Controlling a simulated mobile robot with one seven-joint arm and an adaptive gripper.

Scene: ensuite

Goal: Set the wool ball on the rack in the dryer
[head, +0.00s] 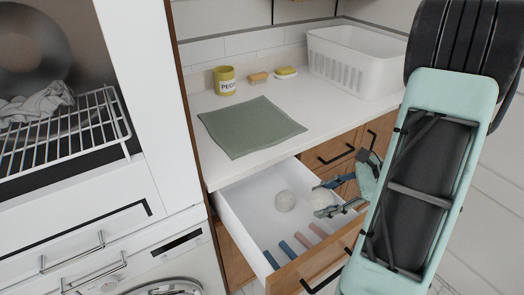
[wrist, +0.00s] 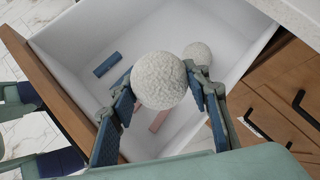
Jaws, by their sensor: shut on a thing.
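My gripper (head: 322,200) is over the open drawer (head: 238,219) and shut on a cream wool ball (head: 319,197). In the wrist view the held wool ball (wrist: 159,80) sits between both fingers and looks larger and nearer than the second ball. That second, similar ball (head: 285,200) lies in the drawer to the left of my gripper; it also shows in the wrist view (wrist: 197,54). The dryer (head: 150,105) stands at the left with its opening uncovered. Its white wire rack (head: 75,131) is inside, with a grey crumpled cloth (head: 38,104) on its left part.
Blue and pink strips (head: 287,250) lie in the drawer. On the counter (head: 195,104) are a green mat (head: 250,126), a yellow peg pot (head: 225,80), a brush (head: 258,78), a yellow item (head: 286,72) and a white basket (head: 350,65). The rack's right part is bare.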

